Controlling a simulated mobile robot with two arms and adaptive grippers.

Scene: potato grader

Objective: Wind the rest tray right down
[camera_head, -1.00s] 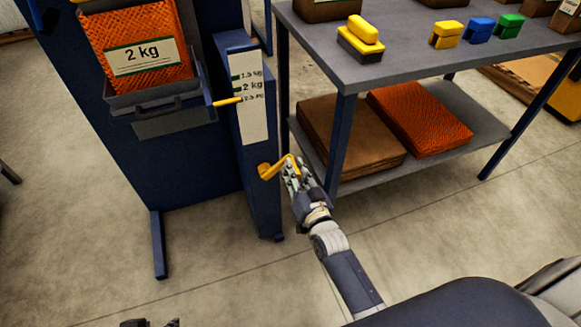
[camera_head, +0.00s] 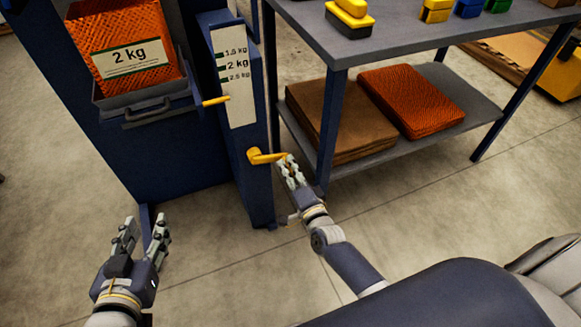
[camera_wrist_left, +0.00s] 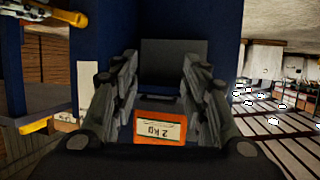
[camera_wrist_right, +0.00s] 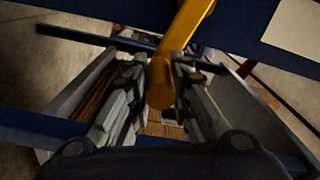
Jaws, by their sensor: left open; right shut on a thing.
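The rest tray (camera_head: 147,113) is a grey tray with a handle on the blue machine. It holds an orange net sack (camera_head: 117,38) labelled 2 kg. A yellow pointer (camera_head: 215,101) stands beside the white scale (camera_head: 232,80), a little below the 2 kg mark. The yellow crank (camera_head: 262,156) sticks out low on the machine's post. My right gripper (camera_head: 288,168) is shut on the crank's grip, which also shows between the fingers in the right wrist view (camera_wrist_right: 162,92). My left gripper (camera_head: 142,235) is open and empty, in front of and below the tray.
A grey table (camera_head: 390,45) stands right of the machine, with yellow, blue and green blocks on top. Its lower shelf (camera_head: 480,105) holds brown sacks (camera_head: 340,125) and orange net sacks (camera_head: 410,98). The table leg is close to my right gripper. The floor in front is clear.

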